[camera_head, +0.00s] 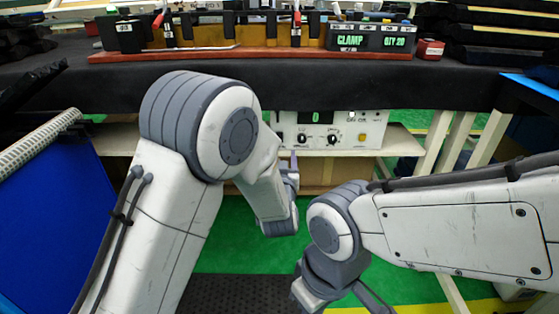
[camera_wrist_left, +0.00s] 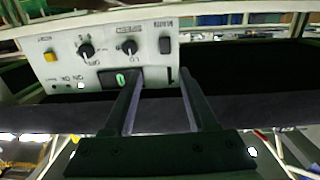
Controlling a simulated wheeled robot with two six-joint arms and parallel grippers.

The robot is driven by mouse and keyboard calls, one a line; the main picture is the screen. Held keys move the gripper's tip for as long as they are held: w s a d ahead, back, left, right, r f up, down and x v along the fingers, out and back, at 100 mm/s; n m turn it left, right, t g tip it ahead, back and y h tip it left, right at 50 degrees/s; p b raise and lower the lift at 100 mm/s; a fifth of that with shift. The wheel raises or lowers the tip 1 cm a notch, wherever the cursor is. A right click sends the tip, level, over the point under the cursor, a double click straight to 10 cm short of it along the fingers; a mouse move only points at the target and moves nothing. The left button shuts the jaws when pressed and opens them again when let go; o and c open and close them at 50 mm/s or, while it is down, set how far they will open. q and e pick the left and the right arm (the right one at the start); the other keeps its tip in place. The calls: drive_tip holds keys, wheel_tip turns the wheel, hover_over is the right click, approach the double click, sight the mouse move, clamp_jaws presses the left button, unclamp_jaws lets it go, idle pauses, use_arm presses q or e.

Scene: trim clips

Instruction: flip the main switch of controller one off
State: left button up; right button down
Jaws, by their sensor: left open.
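The controller (camera_head: 345,130) is a white box on the shelf under the table, with a lit green display, two black knobs and small labels. In the left wrist view, the controller (camera_wrist_left: 101,62) appears upside down. A black rocker switch (camera_wrist_left: 165,45) is at the right end of its panel there, and a yellow button (camera_wrist_left: 50,57) at the other end. My left gripper (camera_wrist_left: 160,76) is open and empty, its fingertips just short of the panel near the display and rocker. In the head view, my left gripper (camera_head: 294,162) is largely hidden by its wrist. My right gripper (camera_head: 340,296) hangs low at the bottom edge.
The dark tabletop (camera_head: 200,85) overhangs the shelf (camera_head: 400,138). On it stand a wooden fixture (camera_head: 230,56), a sign reading CLAMP QTY 20 (camera_head: 370,38) and a small red box (camera_head: 430,49). A blue panel (camera_head: 45,230) is at left. Green floor lies below.

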sight(279, 136)
use_arm(q)
drive_tip(key=shift+t+y, duration=0.3)
drive_tip(key=w+b, duration=0.1)
drive_tip(key=w, duration=0.2)
drive_tip(key=w+b, duration=0.1)
drive_tip(key=w, duration=0.3)
drive_tip(key=w+b, duration=0.1)
drive_tip(key=w, duration=0.3)
drive_tip(key=shift+a+f, duration=0.35)
drive_tip(key=shift+f, duration=0.05)
drive_tip(key=shift+s, duration=0.1)
use_arm(e)
wheel_tip(279, 136, down, 4)
drive_tip(key=shift+r, duration=0.1)
use_arm(q)
clamp_jaws()
